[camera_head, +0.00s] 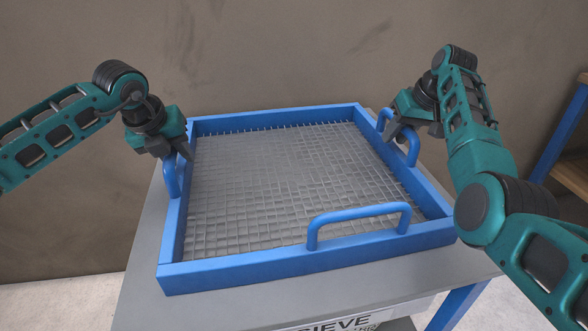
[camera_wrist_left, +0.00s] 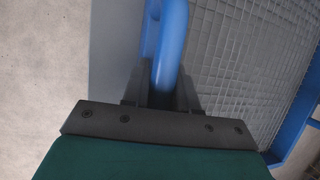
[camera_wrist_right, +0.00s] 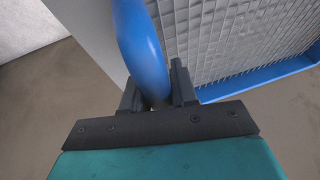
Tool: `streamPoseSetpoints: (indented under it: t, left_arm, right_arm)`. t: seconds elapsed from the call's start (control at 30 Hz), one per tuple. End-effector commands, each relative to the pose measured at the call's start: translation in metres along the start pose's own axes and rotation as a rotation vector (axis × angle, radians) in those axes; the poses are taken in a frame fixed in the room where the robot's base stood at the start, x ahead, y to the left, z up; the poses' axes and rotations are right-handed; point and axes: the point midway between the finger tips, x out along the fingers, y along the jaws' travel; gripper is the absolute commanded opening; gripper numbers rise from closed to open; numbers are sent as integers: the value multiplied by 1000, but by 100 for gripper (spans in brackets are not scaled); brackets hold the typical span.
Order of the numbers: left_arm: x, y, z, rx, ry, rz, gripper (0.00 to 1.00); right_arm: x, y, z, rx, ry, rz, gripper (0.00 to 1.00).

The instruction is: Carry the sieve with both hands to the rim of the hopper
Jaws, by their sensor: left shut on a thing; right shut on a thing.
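The sieve is a square blue frame (camera_head: 250,264) with a grey wire mesh (camera_head: 285,185) and blue bar handles. In the head view it is over the grey table top (camera_head: 140,265); I cannot tell whether it touches it. My left gripper (camera_head: 172,152) is shut on the left handle (camera_head: 170,180); the handle also shows between the fingers in the left wrist view (camera_wrist_left: 172,50). My right gripper (camera_head: 393,132) is shut on the right handle (camera_head: 413,148), also seen in the right wrist view (camera_wrist_right: 140,45). No hopper is visible.
A third blue handle (camera_head: 358,214) stands on the near side of the frame. A label reading SIEVE (camera_head: 340,323) is on the table's front. A blue-framed shelf with a wooden board (camera_head: 574,176) stands at the right. A brown wall (camera_head: 270,50) is behind.

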Motion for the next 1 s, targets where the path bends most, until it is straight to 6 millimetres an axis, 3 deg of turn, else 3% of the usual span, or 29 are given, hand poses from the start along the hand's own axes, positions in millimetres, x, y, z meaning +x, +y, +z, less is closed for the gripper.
streamPoseSetpoints:
  t: [0.47, 1.0]
  left_arm:
    - [-13, -4, 7, -1, -10, -6, 0]
    - [-52, -12, 24, -1, -11, -6, 0]
  right_arm:
    - [-13, -2, -7, -1, 11, 2, 0]
    - [-53, -11, -24, -1, 12, 2, 0]
